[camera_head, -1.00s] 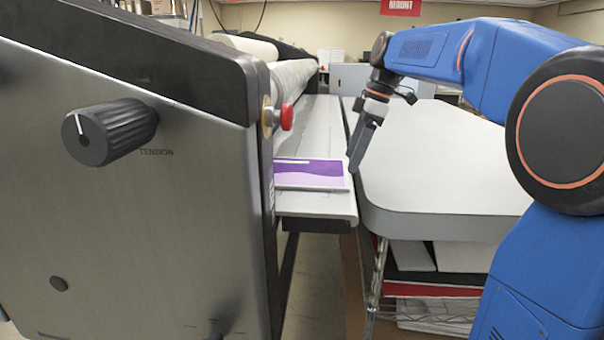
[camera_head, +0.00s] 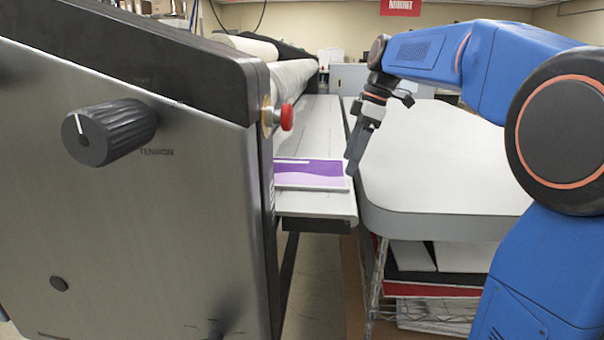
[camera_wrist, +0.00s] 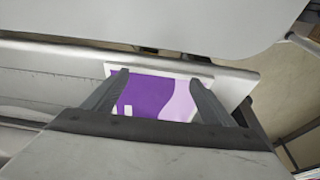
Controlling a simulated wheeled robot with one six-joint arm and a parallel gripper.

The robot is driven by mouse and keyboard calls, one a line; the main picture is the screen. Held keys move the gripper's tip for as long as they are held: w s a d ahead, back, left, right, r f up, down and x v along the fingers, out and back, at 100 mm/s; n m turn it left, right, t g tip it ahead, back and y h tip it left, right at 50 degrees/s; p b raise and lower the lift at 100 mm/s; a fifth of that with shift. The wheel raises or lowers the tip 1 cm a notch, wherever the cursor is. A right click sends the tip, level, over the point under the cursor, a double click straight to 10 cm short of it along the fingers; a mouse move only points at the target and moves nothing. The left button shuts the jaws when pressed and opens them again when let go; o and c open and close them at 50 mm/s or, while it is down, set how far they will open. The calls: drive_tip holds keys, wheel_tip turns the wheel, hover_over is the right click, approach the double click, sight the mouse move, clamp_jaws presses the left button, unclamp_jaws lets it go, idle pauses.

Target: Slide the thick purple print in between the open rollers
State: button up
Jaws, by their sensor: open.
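The thick purple print (camera_head: 310,173) lies flat on the machine's light grey feed shelf (camera_head: 318,206), near the shelf's front end. Its left side reaches to the machine's side housing, which hides part of it. My gripper (camera_head: 351,168) points down at the print's right edge. In the wrist view the print (camera_wrist: 150,95) shows between the two fingers of my open gripper (camera_wrist: 160,82). I cannot tell whether the fingers touch it. The white rollers (camera_head: 292,80) run back along the machine; the gap between them is not clearly seen.
A grey worktable (camera_head: 445,165) stands right of the shelf, with a narrow gap between. Wire shelving below it holds sheets (camera_head: 435,255). The machine's side housing (camera_head: 150,220) has a black tension knob (camera_head: 110,132) and a red knob (camera_head: 287,117).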

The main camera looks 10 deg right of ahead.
sight(328, 171)
drive_tip(key=shift+f, duration=0.8)
idle(0.9)
drive_tip(key=shift+w+a, duration=0.3)
drive_tip(key=shift+a, duration=0.7)
drive_tip(key=shift+w+a, duration=0.35)
drive_tip(key=shift+a, duration=0.6)
drive_tip(key=shift+w+a, duration=0.3)
drive_tip(key=shift+a, duration=0.7)
idle(1.2)
drive_tip(key=shift+s+d, duration=0.2)
drive_tip(key=shift+d, duration=0.4)
idle(0.5)
drive_tip(key=shift+r, duration=0.1)
drive_tip(key=shift+v, duration=3.1)
